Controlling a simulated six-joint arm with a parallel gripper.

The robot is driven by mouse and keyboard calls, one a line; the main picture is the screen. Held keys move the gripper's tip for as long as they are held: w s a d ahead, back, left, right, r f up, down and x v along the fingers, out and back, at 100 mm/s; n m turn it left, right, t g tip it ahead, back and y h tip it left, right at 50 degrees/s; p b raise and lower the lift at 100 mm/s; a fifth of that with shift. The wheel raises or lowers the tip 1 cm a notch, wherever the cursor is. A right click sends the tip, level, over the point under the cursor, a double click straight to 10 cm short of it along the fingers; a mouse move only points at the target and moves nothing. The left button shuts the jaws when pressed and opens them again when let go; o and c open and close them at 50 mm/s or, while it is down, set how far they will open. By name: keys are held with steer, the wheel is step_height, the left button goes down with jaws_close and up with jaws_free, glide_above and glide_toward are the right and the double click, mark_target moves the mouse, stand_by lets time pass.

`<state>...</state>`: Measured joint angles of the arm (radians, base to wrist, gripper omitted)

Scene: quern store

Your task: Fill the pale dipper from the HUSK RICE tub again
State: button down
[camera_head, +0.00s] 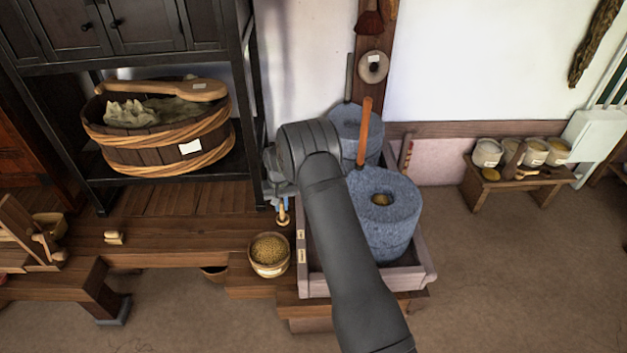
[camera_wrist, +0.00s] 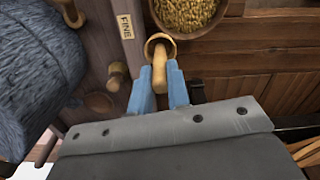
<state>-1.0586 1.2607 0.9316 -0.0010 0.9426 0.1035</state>
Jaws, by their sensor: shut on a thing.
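My gripper (camera_head: 283,203) hangs below my dark arm, and its blue fingers (camera_wrist: 160,86) show in the wrist view. They are shut on the handle of the pale wooden dipper (camera_head: 283,219). In the wrist view the dipper (camera_wrist: 160,62) ends in a ring-like rim beyond the fingertips. I cannot tell whether its cup holds anything. A round tub (camera_head: 270,273) full of golden grain stands just in front of the dipper, apart from it. The tub (camera_wrist: 216,23) also shows at the top of the wrist view. No HUSK RICE lettering is readable.
A grey stone quern (camera_head: 389,222) with an upright wooden handle (camera_head: 364,133) sits in a pale trough (camera_head: 425,280) to the right. A black shelf rack (camera_head: 249,130) stands left. The wooden platform (camera_head: 190,236) has free room.

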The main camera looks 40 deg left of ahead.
steer(key=s+f+n, duration=0.1)
steer(key=s+f, duration=0.4)
steer(key=s, duration=0.3)
step_height(320, 180, down, 9)
steer(key=shift+w+a+r, duration=0.15)
steer(key=shift+a+r, duration=0.05)
steer(key=shift+a, duration=0.2)
steer(key=shift+r, duration=0.1)
stand_by(1.3)
step_height(320, 180, up, 10)
stand_by(1.2)
stand_by(0.3)
